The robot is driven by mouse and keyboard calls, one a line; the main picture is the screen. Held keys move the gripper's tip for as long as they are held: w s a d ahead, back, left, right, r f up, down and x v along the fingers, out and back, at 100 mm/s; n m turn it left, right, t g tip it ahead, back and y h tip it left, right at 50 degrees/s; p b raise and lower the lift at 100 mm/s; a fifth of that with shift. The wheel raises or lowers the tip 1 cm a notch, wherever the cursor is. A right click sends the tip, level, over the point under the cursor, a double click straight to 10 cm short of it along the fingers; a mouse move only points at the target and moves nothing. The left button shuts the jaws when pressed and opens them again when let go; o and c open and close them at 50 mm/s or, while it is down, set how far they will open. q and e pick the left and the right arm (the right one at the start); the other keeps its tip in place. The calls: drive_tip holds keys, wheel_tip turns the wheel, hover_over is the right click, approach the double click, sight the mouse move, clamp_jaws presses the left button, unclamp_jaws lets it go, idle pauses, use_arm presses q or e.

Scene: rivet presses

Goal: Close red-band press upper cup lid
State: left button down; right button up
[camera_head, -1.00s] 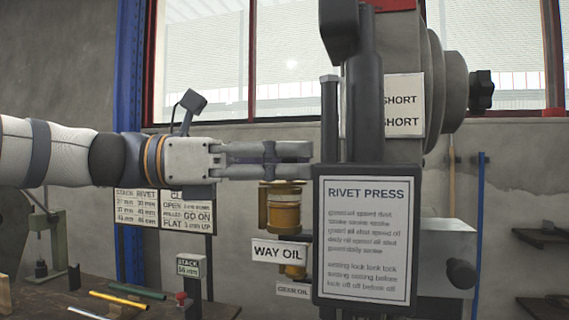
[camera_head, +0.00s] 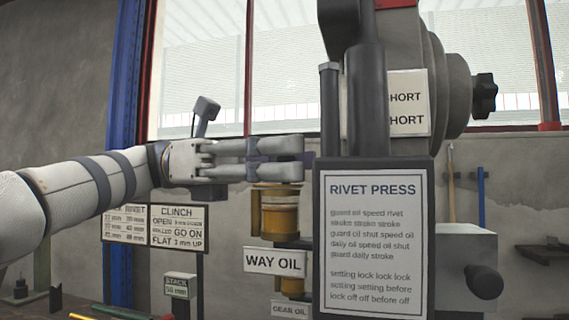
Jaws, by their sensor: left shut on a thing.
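The press with a red band (camera_head: 397,4) at its top stands right of centre. Its upper oil cup (camera_head: 280,217) is an amber cylinder with a brass top, above the WAY OIL label (camera_head: 275,261). My left gripper (camera_head: 302,157) reaches in from the left, level, just above the cup's top. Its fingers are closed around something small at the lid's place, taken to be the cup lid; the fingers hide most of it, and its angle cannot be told. My right gripper is not in view.
The RIVET PRESS sign (camera_head: 375,243) stands just right of the cup. A lower cup (camera_head: 293,287) sits beneath, above the GEAR OIL label (camera_head: 291,309). Sign boards (camera_head: 178,226) and a STACK label (camera_head: 178,286) stand left, below my arm.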

use_arm(q)
drive_tip(key=shift+f, duration=0.15)
idle(0.4)
drive_tip(key=c, duration=1.6)
unclamp_jaws()
drive_tip(key=shift+c, duration=0.2)
drive_tip(key=shift+o, duration=0.3)
drive_tip(key=shift+r, duration=0.2)
